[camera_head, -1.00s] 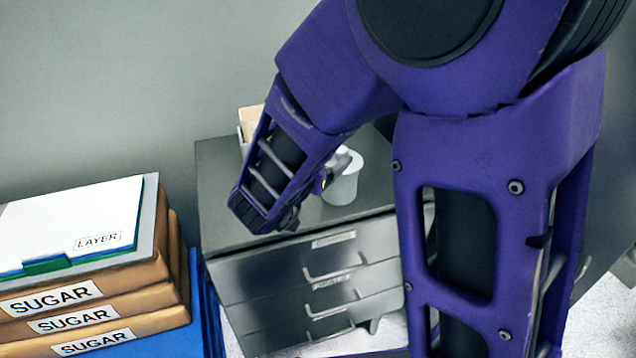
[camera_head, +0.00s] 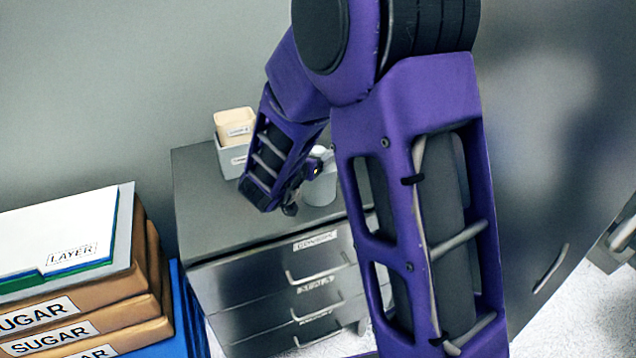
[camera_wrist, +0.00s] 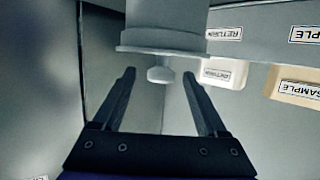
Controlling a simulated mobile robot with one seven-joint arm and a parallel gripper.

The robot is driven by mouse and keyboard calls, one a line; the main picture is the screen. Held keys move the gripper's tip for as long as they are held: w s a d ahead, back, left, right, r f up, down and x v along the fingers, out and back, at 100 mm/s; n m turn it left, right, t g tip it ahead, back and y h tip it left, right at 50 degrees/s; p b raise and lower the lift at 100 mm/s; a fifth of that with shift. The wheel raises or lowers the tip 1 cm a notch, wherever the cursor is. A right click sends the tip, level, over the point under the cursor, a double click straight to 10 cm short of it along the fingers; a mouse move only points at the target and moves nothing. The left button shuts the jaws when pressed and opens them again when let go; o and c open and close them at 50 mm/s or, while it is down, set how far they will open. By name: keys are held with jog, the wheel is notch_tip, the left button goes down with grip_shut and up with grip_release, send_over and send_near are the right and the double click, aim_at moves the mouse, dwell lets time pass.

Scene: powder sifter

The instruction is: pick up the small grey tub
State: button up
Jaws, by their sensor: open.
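A small round light-grey tub (camera_head: 321,187) with a lid stands on top of the grey drawer cabinet (camera_head: 210,222), partly hidden behind my arm. In the wrist view the tub (camera_wrist: 165,22) shows at the top centre, upside down, with a wide lid rim and a round knob (camera_wrist: 160,75). My gripper (camera_wrist: 160,72) is open. Its two dark fingers stand apart on either side of the knob, with a gap on each side; I see no contact. In the head view the fingers are mostly hidden by my forearm.
A grey box (camera_head: 231,158) with a beige box (camera_head: 235,118) stands behind on the cabinet; the wrist view shows labels reading RETURN and SAMPLE. Sugar bags (camera_head: 70,325) are stacked at the left under a white board (camera_head: 60,235). The cabinet top's front left is clear.

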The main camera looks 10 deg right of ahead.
jog(key=x, duration=0.5)
jog(key=shift+a+f, duration=0.1)
jog(key=shift+s, duration=0.1)
grip_shut()
dwell(1.1)
